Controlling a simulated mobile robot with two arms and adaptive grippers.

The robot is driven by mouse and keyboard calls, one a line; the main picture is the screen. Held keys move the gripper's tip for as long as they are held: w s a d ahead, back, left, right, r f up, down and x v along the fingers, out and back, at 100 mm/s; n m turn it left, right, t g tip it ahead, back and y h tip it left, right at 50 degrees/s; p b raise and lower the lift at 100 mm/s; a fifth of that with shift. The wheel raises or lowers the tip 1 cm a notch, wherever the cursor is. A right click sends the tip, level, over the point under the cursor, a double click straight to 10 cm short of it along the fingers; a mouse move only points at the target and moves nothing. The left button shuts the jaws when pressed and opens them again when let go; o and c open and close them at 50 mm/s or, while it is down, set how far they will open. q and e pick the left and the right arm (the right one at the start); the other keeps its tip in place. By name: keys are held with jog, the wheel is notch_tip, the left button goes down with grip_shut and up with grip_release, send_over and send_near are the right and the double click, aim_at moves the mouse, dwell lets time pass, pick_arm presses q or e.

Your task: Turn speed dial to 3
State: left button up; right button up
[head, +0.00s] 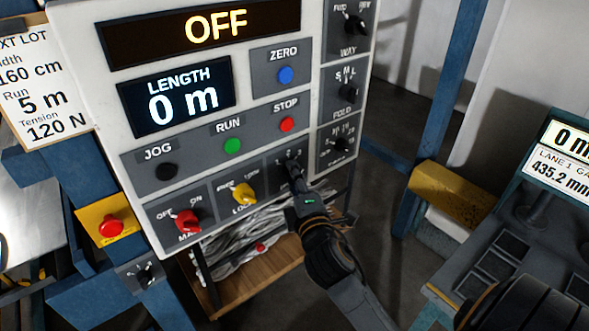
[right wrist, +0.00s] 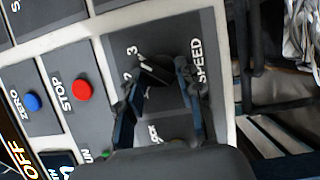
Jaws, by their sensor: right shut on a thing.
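The black speed dial (head: 292,168) sits on a dark plate at the lower right of the white control panel (head: 215,113). My right gripper (head: 296,184) reaches it from below and hides much of it. In the right wrist view my right gripper (right wrist: 160,92) has its two fingers on either side of the speed dial (right wrist: 155,70), shut on it. The word SPEED and the marks 2 and 3 show around the dial. Where its pointer stands is hard to tell. My left gripper is not in view.
A red main knob (head: 187,221) and a yellow knob (head: 243,193) sit left of the dial. Above are the red STOP (head: 287,124) and green RUN (head: 233,146) buttons. More black dials line the right column. The display (head: 200,24) reads OFF, length 0 m.

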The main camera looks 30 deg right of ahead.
jog(key=shift+r+m+p, duration=0.1)
jog(key=shift+m+p, duration=0.2)
dwell(0.4)
jog(key=o, duration=1.2)
jog(key=v, duration=1.2)
jog(key=shift+r, duration=0.15)
